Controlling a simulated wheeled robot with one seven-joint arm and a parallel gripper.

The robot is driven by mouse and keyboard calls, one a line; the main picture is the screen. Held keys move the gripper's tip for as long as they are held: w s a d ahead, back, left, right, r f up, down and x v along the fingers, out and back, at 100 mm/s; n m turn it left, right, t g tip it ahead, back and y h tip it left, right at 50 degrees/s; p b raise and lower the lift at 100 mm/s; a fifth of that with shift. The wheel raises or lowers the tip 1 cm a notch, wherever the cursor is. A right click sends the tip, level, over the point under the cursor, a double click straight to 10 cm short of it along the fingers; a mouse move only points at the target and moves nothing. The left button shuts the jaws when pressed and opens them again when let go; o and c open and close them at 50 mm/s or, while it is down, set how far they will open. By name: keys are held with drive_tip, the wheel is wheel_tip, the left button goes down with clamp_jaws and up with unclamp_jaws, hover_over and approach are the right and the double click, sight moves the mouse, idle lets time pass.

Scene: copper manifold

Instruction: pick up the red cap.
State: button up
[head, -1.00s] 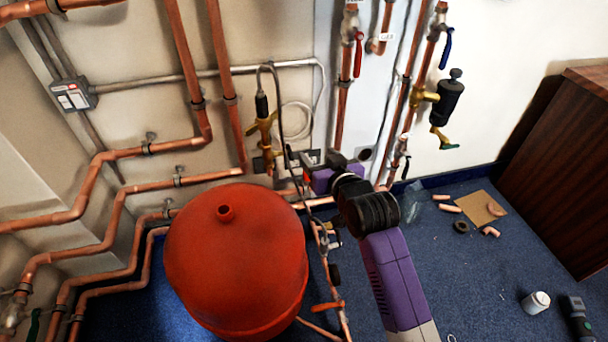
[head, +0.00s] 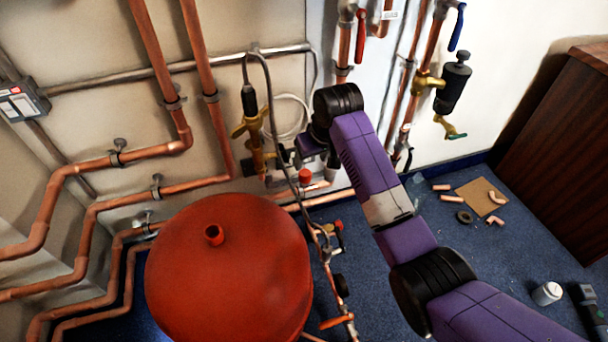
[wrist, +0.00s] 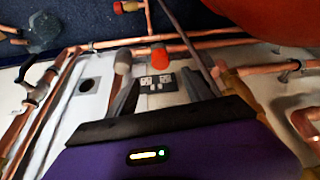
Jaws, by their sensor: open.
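A small red cap (head: 305,176) shows in the head view against the wall, behind the red vessel and just below my purple hand. In the wrist view the red cap (wrist: 159,58) appears beyond and between the two grey fingers of my gripper (wrist: 160,80). My gripper is open and empty, with a gap to either side of the cap. Whether the cap is level with the fingertips is hard to tell. In the head view my fingers are mostly hidden by the hand and arm.
The large red vessel (head: 230,265) stands close below the cap. Copper pipes (head: 328,200) run along the wall, and a brass valve (head: 252,130) is at left. A second small red part (head: 339,225) sits on pipework beside the vessel.

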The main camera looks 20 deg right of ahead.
sight(305, 172)
drive_tip(key=b+x, duration=0.5)
drive_tip(key=x, duration=0.2)
drive_tip(key=shift+a+f, duration=0.1)
drive_tip(key=shift+f, duration=0.35)
clamp_jaws()
